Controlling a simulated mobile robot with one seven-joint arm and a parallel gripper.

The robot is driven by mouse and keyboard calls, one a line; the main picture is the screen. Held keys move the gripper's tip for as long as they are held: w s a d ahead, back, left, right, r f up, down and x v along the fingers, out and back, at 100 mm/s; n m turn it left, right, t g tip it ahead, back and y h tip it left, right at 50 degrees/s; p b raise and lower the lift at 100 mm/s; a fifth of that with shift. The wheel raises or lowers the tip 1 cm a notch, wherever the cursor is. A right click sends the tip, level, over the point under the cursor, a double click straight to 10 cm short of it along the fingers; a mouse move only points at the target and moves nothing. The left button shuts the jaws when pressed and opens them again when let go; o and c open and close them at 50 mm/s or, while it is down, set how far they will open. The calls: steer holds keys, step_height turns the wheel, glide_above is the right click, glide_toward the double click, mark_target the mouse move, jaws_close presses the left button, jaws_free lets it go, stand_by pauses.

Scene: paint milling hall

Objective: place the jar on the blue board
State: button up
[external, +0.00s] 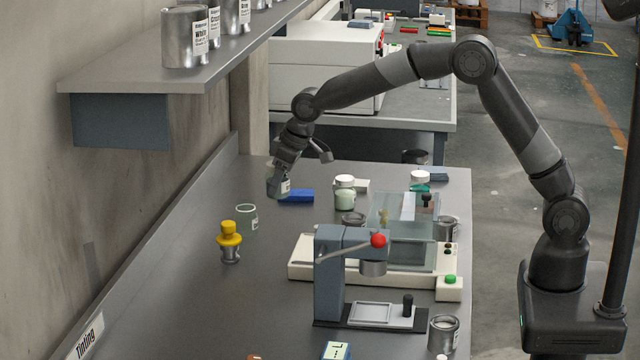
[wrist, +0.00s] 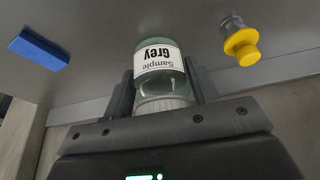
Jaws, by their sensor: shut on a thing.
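The jar, a clear glass one with a white lid and a "Sample Grey" label, is in my gripper (external: 281,176). In the external view the jar (external: 278,188) hangs below the fingers, slightly tilted and partly covered by them. In the wrist view the jar (wrist: 160,62) sits between the two fingers, which are shut on its sides. The blue board (external: 297,196) lies flat on the grey bench, just right of the jar in the external view. In the wrist view the blue board (wrist: 39,50) is at the upper left, apart from the jar, with nothing on it.
A yellow-topped metal piece (external: 230,240) stands on the bench; it also shows in the wrist view (wrist: 242,45). An empty glass jar (external: 246,217) is near it. A white-lidded jar (external: 345,192) stands right of the board. A lever press (external: 343,275) is nearer the camera. A wall shelf (external: 150,78) holds cans.

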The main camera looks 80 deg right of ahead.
steer(key=s+d+r+m, duration=0.1)
steer(key=s+d, duration=0.3)
steer(key=d, duration=0.7)
steer(key=s+d+h, duration=0.1)
steer(key=s+d, duration=0.3)
steer(key=d, duration=0.7)
steer(key=s+d+r+m, duration=0.1)
steer(key=s+d, duration=0.3)
steer(key=d, duration=0.6)
glide_above(302, 192)
steer(key=s, duration=0.2)
steer(key=f, duration=0.7)
steer(key=shift+w+a+f, duration=0.2)
steer(key=shift+f, duration=2)
steer(key=shift+f, duration=0.15)
steer(key=o, duration=1)
steer(key=shift+o, duration=0.2)
